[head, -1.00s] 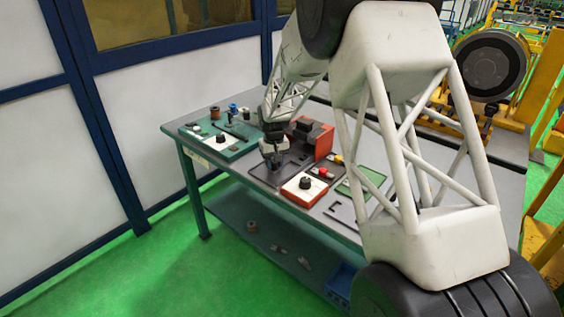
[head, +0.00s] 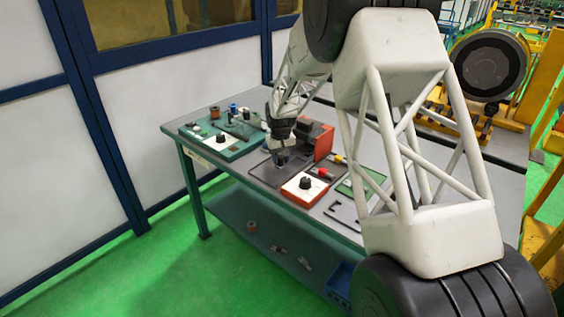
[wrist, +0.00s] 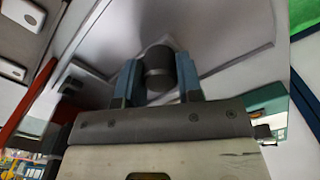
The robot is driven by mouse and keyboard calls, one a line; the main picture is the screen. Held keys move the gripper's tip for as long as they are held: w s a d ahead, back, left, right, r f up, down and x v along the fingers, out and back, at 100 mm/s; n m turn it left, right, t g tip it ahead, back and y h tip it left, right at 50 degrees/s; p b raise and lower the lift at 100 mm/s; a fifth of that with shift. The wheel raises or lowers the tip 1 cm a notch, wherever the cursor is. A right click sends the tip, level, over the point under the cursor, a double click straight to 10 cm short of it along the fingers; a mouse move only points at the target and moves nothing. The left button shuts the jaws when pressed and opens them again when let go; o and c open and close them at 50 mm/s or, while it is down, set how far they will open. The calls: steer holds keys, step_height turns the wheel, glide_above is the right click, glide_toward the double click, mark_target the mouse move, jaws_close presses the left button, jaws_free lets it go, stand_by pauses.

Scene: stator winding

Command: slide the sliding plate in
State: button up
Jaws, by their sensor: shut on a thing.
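My gripper (head: 281,160) is low over the dark flat tray (head: 262,175) near the front edge of the workbench. In the wrist view its two blue fingers (wrist: 158,66) are shut on a dark round knob (wrist: 158,58), one finger on each side. A grey flat surface (wrist: 225,35) with a raised edge lies beyond the knob. I cannot make out the sliding plate for certain, nor whether the knob is fixed to it. In the head view, my gripper hides what it holds.
A red block (head: 322,143) with a dark top stands close behind and right of my gripper. A red-and-white box (head: 304,188) with a black knob is at the front right. A teal board (head: 240,148) with small parts lies at the left.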

steer(key=shift+w+d, duration=0.75)
steer(key=o, duration=0.7)
steer(key=shift+r, duration=0.15)
steer(key=shift+r, duration=2.9)
